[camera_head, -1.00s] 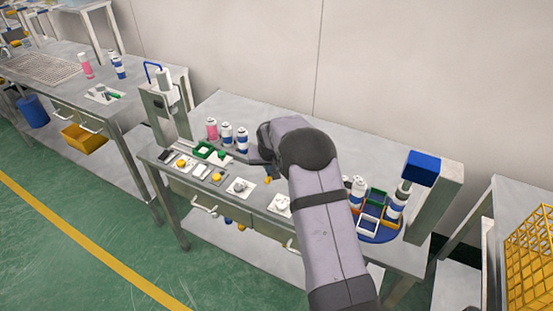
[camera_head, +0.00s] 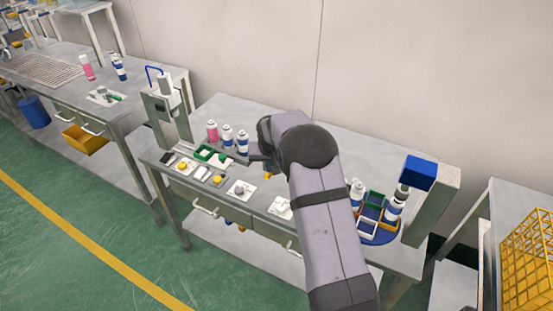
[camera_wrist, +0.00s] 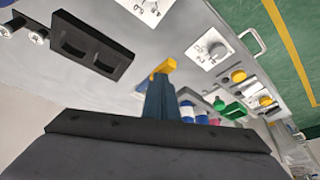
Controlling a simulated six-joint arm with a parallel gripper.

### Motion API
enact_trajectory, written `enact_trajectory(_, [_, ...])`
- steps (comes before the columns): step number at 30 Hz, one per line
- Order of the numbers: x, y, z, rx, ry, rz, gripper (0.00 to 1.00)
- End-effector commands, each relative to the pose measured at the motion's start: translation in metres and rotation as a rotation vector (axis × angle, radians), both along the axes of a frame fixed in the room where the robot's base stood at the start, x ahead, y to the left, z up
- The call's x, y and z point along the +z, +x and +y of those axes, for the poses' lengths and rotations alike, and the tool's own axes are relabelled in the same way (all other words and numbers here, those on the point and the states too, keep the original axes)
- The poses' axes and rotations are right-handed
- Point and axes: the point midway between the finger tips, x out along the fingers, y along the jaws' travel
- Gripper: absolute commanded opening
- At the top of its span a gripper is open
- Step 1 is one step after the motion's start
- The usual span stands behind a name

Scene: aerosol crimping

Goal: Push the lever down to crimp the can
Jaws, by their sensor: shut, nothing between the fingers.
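A grey press (camera_head: 168,112) with a bent blue handle (camera_head: 154,70) stands at the left end of the bench; the handle may be the lever. A pink can (camera_head: 212,131) and two white-and-blue cans (camera_head: 227,135) stand upright to its right. I cannot tell whether a can sits in the press. My gripper (camera_head: 256,160) is shut and empty over the bench, right of these cans and apart from the press. My arm partly hides it. In the wrist view the dark fingers (camera_wrist: 160,97) are together, with a yellow piece (camera_wrist: 164,66) at their tips; contact is unclear.
A blue round base (camera_head: 375,238) with bins and cans stands right, beside a post with a blue block (camera_head: 419,171). A black slotted block (camera_wrist: 92,48) lies near my gripper. The bench's back strip is clear.

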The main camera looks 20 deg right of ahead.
Motion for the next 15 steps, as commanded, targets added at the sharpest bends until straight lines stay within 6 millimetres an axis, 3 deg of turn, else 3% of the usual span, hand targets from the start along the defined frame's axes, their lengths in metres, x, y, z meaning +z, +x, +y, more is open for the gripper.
enact_trajectory(15, [0.04,0.0,0.0,0.0,0.0,0.0,0.0])
